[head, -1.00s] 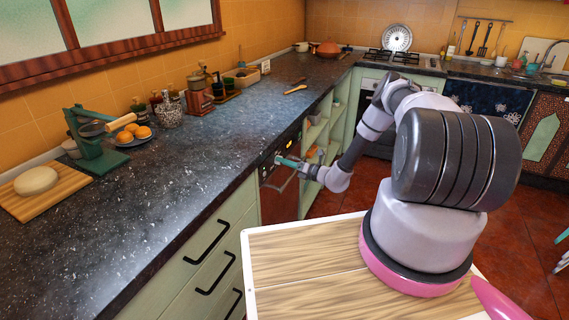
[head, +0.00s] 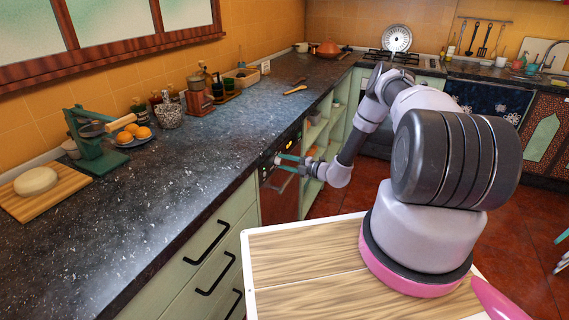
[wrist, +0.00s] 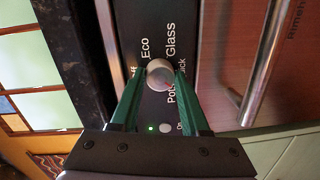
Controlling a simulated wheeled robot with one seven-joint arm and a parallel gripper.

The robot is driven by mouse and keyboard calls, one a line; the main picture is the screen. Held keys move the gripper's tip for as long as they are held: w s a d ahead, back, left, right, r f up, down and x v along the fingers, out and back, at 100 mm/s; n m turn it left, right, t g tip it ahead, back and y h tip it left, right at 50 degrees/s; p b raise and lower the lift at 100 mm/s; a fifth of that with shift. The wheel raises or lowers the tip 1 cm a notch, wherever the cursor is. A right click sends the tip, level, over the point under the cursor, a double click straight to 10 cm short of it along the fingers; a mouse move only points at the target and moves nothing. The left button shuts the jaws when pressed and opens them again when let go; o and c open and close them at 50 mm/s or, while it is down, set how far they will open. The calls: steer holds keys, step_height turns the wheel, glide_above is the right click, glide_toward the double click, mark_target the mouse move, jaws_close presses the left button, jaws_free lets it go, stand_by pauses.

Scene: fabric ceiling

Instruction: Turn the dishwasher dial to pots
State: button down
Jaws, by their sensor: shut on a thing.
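The dishwasher dial (wrist: 159,73) is a round silver knob on the black control panel in the wrist view. The labels Eco, Glass and Pots are readable around it, and others are partly covered. Pots lies just below the knob, towards the gripper. A faint reddish mark shows on the knob, but I cannot tell which label it points to. My gripper (wrist: 158,82) is shut on the dial, with one green finger on each side. In the head view my gripper (head: 279,160) reaches the front of the dishwasher (head: 278,198) under the counter; the dial is too small to make out there.
A green light (wrist: 151,128) and a round button (wrist: 166,128) sit on the panel below the dial. The dishwasher's metal handle (wrist: 262,75) runs to the right. The dark countertop (head: 180,190) overhangs close by, and open shelves (head: 318,135) stand beyond the dishwasher.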

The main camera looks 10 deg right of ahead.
steer(key=shift+m, duration=1.6)
steer(key=shift+c, duration=2)
jaws_free()
steer(key=v, duration=1)
steer(key=shift+s+d, duration=0.15)
steer(key=shift+d, duration=0.25)
steer(key=shift+r, duration=0.1)
